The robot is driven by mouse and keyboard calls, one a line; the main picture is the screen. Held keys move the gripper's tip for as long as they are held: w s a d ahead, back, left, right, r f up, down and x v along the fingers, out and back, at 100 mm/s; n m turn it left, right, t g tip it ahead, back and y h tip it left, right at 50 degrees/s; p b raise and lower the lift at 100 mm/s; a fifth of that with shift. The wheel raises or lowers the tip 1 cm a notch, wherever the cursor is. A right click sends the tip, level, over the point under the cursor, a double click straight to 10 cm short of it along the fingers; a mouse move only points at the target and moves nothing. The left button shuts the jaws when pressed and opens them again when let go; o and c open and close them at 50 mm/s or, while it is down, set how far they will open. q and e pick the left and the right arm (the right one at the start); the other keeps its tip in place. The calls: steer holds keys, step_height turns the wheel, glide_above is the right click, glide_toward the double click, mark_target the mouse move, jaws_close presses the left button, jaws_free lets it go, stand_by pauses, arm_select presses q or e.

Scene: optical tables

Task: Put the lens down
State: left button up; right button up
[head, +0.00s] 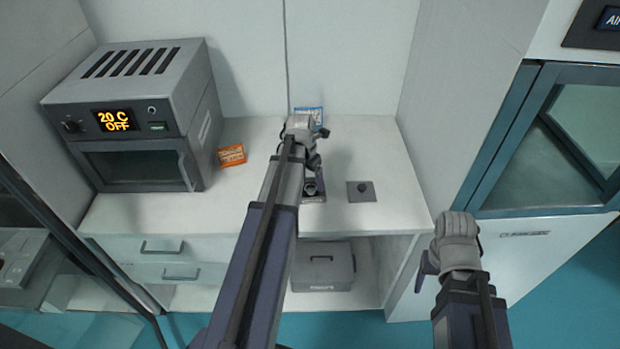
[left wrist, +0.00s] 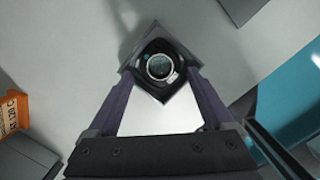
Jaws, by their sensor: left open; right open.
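The lens (left wrist: 160,66) is a dark round mount with a glass face. In the left wrist view it sits on a dark square base (left wrist: 162,97), between the fingertips of my left gripper (left wrist: 160,80). The fingers are open, one on each side of it. In the head view the lens (head: 311,187) stands on the white counter, partly hidden by my left wrist. My left gripper (head: 315,176) is low over it there. My right gripper (head: 424,270) is in front of the counter, to the right, away from the lens; its fingers show only in part.
A grey plate with a dark knob (head: 362,191) lies right of the lens. An orange box (head: 232,155) and a blue box (head: 309,114) lie on the counter (head: 255,190). An oven (head: 135,120) stands at left, and a glass-doored cabinet (head: 545,145) at right.

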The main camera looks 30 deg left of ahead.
mark_target(307, 192)
arm_select(q)
step_height(307, 192, up, 9)
steer(key=s+p, duration=0.1)
steer(key=p, duration=0.6)
steer(key=shift+s+f+p, duration=0.15)
steer(key=shift+p, duration=0.15)
steer(key=shift+a, duration=0.1)
steer(key=s+d+n, duration=0.4)
steer(key=d+n, duration=0.6)
steer(key=n, duration=0.1)
steer(key=s+d+n+g+y, duration=0.1)
steer(key=s+d+n, duration=0.4)
steer(key=d+n, duration=0.5)
steer(key=s+d+n+g, duration=0.1)
steer(key=s+d+n, duration=0.4)
steer(key=d+n, duration=0.5)
steer(key=n, duration=0.3)
steer(key=shift+s+d, duration=0.25)
steer(key=shift+d, duration=0.15)
steer(key=shift+f, duration=0.1)
